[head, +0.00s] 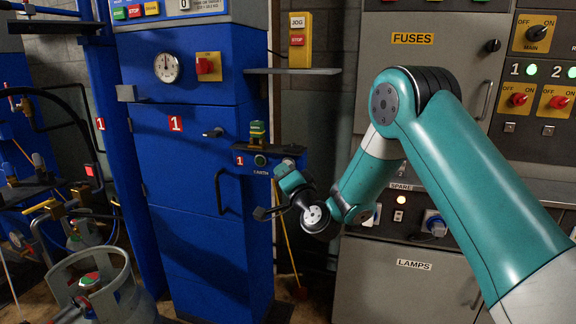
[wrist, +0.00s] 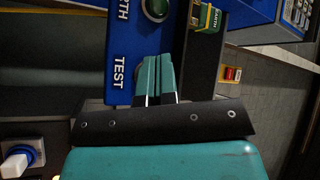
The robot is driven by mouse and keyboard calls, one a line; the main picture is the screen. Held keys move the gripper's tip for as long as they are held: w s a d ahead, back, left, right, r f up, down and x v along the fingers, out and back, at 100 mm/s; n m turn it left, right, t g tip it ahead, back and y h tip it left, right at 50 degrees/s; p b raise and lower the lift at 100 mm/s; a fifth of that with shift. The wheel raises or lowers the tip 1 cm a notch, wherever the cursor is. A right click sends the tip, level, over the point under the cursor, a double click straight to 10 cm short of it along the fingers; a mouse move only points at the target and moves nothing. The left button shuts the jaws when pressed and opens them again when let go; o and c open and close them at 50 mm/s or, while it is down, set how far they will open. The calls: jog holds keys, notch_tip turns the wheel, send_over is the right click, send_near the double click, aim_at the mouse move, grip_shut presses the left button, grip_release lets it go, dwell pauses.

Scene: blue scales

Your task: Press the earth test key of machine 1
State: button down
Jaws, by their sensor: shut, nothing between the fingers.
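The earth test key is a round green button (wrist: 155,8) on a blue panel (wrist: 122,50) lettered "TEST" and part of "EARTH", at the top of the wrist view. In the head view the key (head: 260,160) shows on a small panel with a red 1 label, at the right side of blue machine 1 (head: 190,160). My gripper (wrist: 158,60) has its teal fingers together, empty, pointing at the panel just below the key in the wrist view. A gap shows between fingertips and key in the picture; its depth I cannot tell. In the head view my gripper (head: 283,170) is beside the panel's lower right.
A green and yellow block (head: 257,133) marked EARTH stands above the key and shows in the wrist view (wrist: 207,18). A shelf (head: 292,71) and a yellow JOG/STOP box (head: 299,40) are above. A grey fuse cabinet (head: 430,90) stands right.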

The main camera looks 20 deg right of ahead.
jog(key=shift+w+d, duration=0.25)
jog(key=shift+w, duration=0.05)
jog(key=shift+w+d, duration=0.2)
jog(key=shift+w, duration=0.1)
dwell(0.7)
jog(key=shift+s+a, duration=0.45)
jog(key=shift+s, duration=0.25)
jog(key=shift+s+a+b, duration=0.4)
jog(key=shift+s+a, duration=0.35)
jog(key=shift+s, duration=0.25)
jog(key=shift+s+a+b, duration=0.35)
jog(key=shift+s+a, duration=0.4)
jog(key=shift+s, duration=0.25)
